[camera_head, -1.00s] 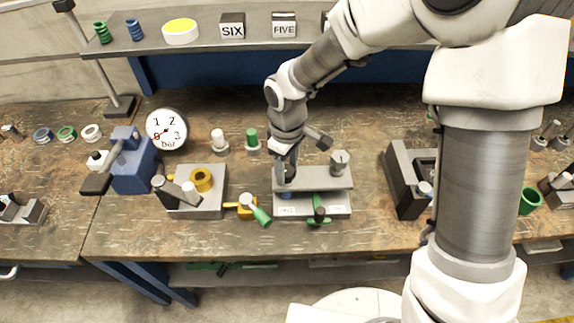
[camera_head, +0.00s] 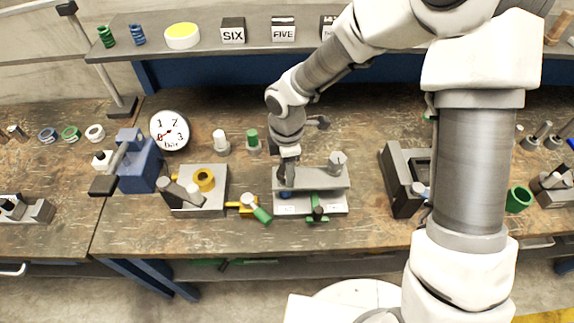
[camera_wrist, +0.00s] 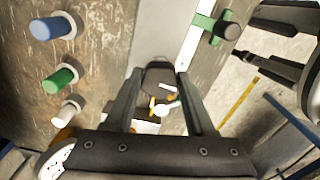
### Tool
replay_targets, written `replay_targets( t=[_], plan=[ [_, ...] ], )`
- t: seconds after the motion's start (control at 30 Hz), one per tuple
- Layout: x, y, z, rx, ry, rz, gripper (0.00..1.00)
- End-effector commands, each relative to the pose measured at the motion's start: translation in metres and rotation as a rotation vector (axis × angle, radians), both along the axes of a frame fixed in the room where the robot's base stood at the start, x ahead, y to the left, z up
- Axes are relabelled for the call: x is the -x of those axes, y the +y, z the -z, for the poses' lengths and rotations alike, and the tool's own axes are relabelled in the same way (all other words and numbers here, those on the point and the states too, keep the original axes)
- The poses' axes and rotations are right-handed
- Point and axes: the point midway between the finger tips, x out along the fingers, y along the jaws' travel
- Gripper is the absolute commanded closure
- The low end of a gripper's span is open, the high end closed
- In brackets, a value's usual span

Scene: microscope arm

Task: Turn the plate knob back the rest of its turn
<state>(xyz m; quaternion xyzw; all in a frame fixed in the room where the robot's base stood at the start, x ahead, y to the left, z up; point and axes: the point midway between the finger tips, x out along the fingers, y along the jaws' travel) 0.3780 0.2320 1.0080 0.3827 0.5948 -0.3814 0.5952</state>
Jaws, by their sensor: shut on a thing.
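The plate knob (camera_wrist: 160,77) is a dark, rounded piece on the grey plate, between my fingertips in the wrist view. My gripper (camera_wrist: 160,75) is shut on it, with a finger on each side. In the head view my gripper (camera_head: 286,182) points down at the left end of the raised grey plate (camera_head: 318,178), and mostly hides the knob. A grey knob (camera_head: 337,160) stands at the plate's right end. A green cross handle (camera_head: 317,209) sits at the front of the base; it also shows in the wrist view (camera_wrist: 221,28).
A grey block with a yellow ring (camera_head: 204,179) and a green-tipped yellow valve (camera_head: 251,206) stand to the left. White (camera_head: 221,142) and green (camera_head: 253,140) pegs stand behind. A dark open fixture (camera_head: 405,185) is to the right. Bare bench lies between.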

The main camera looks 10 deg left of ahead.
Motion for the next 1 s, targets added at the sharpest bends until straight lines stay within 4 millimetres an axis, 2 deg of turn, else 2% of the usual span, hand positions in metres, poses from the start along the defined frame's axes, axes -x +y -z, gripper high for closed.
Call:
replay_targets(
  t=[0.3,0.73,0.77,0.9,1.0],
  plan=[
    [0.0036,-0.0015,0.0036,0.005,0.011,-0.079,1.0],
    [0.0036,-0.0015,0.0037,0.006,0.01,-0.086,1.0],
    [0.0036,-0.0015,0.0037,0.006,0.01,-0.086,0.4],
    [0.0024,-0.001,0.0026,0.003,0.007,-0.085,0.15],
    [0.0017,-0.0007,0.0019,0.003,0.005,-0.085,0.15]
  ],
)
